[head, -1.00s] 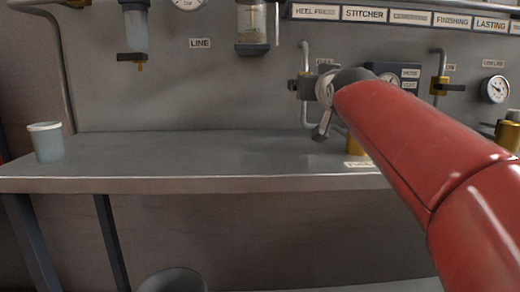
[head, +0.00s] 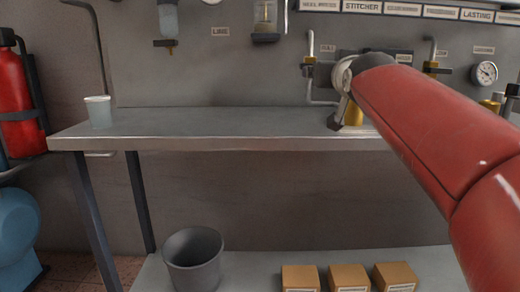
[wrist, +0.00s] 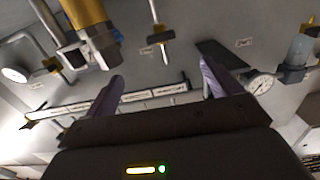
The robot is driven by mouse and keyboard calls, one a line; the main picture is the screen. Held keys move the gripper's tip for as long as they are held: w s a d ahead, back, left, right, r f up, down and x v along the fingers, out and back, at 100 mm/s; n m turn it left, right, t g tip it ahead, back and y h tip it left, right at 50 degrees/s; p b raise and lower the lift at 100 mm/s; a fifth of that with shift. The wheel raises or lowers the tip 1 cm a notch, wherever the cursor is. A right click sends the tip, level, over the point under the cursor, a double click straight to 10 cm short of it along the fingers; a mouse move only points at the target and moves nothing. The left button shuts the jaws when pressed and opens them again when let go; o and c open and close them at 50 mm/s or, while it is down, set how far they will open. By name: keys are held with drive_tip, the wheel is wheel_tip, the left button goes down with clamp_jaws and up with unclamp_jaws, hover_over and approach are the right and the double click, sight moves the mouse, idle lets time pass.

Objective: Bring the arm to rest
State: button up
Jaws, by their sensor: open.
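My red arm reaches in from the right of the head view. Its far end, with part of my gripper (head: 340,112), is in front of the back panel just above the bench top. In the wrist view my gripper (wrist: 158,85) shows two purple-grey fingers spread wide apart. Nothing is between them, so it is open and empty. Beyond the fingers are the wall panel and its fittings. In the head view the fingertips are mostly hidden by the arm.
The grey bench (head: 250,143) is mostly clear, with a pale cup (head: 98,112) at its left end. Pipes, valves and a gauge (head: 484,73) line the panel. Below are a grey bin (head: 193,262) and three boxes (head: 348,279). A red extinguisher (head: 18,95) is at left.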

drive_tip(key=s+f+g+p, duration=0.6)
drive_tip(key=s+f+g, duration=0.6)
drive_tip(key=s+f, duration=1.8)
wheel_tip(320, 180, down, 2)
drive_tip(key=shift+s+f, duration=0.15)
drive_tip(key=shift+s, duration=0.2)
